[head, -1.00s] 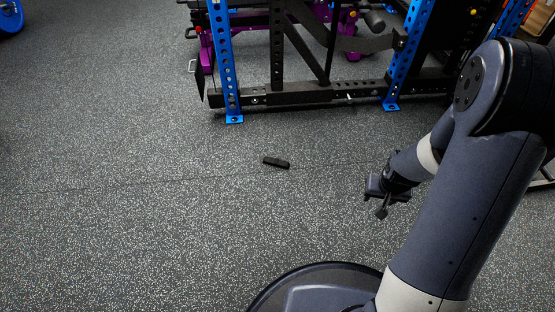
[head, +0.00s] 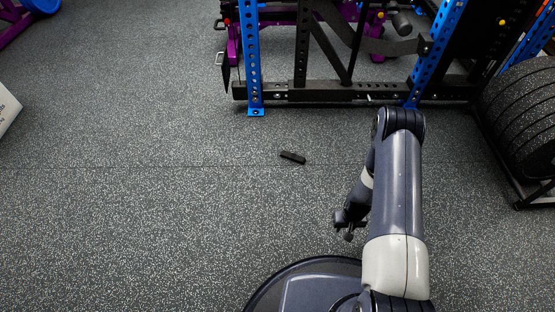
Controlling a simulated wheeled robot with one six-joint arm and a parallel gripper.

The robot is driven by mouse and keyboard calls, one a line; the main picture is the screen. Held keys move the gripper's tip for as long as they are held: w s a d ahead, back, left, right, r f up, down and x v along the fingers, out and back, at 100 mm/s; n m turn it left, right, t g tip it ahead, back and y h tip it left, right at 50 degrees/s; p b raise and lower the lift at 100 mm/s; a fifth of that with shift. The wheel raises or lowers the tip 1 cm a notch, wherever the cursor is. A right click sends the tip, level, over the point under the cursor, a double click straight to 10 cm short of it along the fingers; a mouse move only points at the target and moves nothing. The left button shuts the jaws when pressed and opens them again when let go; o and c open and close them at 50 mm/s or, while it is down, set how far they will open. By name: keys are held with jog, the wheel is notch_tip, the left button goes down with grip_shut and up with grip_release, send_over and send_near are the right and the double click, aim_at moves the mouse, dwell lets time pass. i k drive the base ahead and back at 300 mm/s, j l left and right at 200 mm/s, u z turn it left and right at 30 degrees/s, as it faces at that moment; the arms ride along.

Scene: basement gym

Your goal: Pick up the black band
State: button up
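The black band (head: 293,157) is a small, dark, narrow piece lying flat on the speckled grey rubber floor, near the middle of the head view. My gripper (head: 346,228) is to the right of the band and nearer to my base, apart from it. The gripper is small and dark in this view, and its finger gap cannot be made out. Nothing covers the band.
A black rack with blue uprights (head: 255,70) stands behind the band. Weight plates (head: 522,118) sit on a stand at the right edge. A white object (head: 5,108) is at the left edge. The floor around the band is clear.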

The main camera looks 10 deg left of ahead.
aim_at(293, 157)
jog(key=i+u, duration=0.15)
jog(key=u, duration=0.3)
jog(key=i+l+u, duration=0.15)
jog(key=u, duration=0.25)
jog(key=i+l+u, duration=0.1)
jog(key=u, duration=0.35)
jog(key=l+u, duration=0.25)
jog(key=u, duration=0.2)
jog(key=i+l+u, duration=0.1)
jog(key=l, duration=0.45)
jog(key=i+l+u, duration=0.15)
jog(key=l, duration=0.4)
jog(key=i+l+u, duration=0.1)
jog(key=l, duration=0.45)
jog(key=i+l+u, duration=0.1)
jog(key=l, duration=0.45)
jog(key=i, duration=0.05)
